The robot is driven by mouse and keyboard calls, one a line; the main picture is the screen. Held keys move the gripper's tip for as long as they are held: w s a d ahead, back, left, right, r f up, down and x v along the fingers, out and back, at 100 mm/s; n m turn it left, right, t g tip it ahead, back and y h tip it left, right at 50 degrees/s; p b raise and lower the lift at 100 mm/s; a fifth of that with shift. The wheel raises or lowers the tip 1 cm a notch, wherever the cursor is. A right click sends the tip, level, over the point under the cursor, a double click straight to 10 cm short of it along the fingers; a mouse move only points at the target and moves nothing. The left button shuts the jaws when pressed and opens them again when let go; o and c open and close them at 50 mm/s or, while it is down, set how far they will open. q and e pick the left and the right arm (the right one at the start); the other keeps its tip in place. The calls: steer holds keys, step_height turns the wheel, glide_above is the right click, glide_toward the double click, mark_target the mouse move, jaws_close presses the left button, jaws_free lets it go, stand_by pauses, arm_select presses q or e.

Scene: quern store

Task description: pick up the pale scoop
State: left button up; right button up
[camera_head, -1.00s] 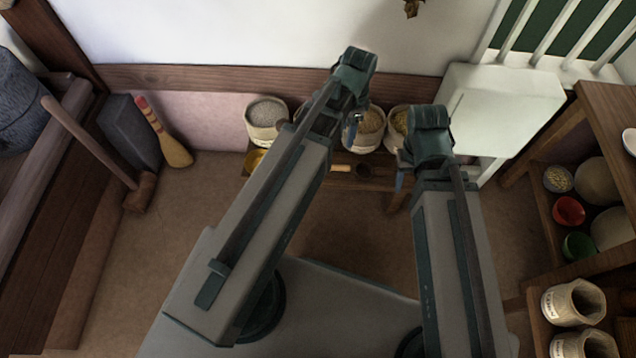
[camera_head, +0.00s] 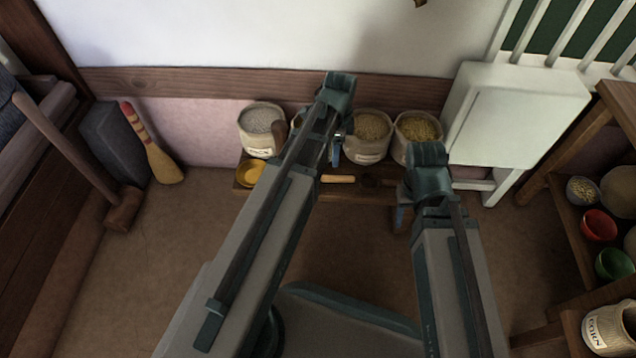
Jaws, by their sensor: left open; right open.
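A pale yellow-tan handle (camera_head: 338,179), which looks like part of the pale scoop, lies on the low wooden bench against the back wall. A dark rounded shape lies just right of it; I cannot tell whether they are one piece. My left arm may hide its left end. My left gripper (camera_head: 336,153) points down above and near the pale handle, empty, its fingers partly hidden by my arm. My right gripper (camera_head: 400,217) is empty, to the right and in front of the bench, mostly hidden behind its wrist. Both are open.
On the bench stand sacks of grey grain (camera_head: 262,120), tan grain (camera_head: 370,130) and yellow grain (camera_head: 417,128), and a yellow bowl (camera_head: 249,173). A white cabinet (camera_head: 515,110) stands right. A mallet (camera_head: 122,208) and brush (camera_head: 160,160) stand left. Shelves with bowls (camera_head: 598,225) are at right.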

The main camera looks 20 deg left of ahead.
mark_target(334, 177)
arm_select(q)
step_height(334, 177, down, 8)
steer(key=b, duration=0.6)
steer(key=shift+r+b, duration=0.25)
steer(key=shift+b, duration=0.15)
step_height(334, 177, down, 5)
steer(key=b, duration=0.5)
steer(key=shift+s+f, duration=0.1)
steer(key=shift+f, duration=0.05)
jaws_close()
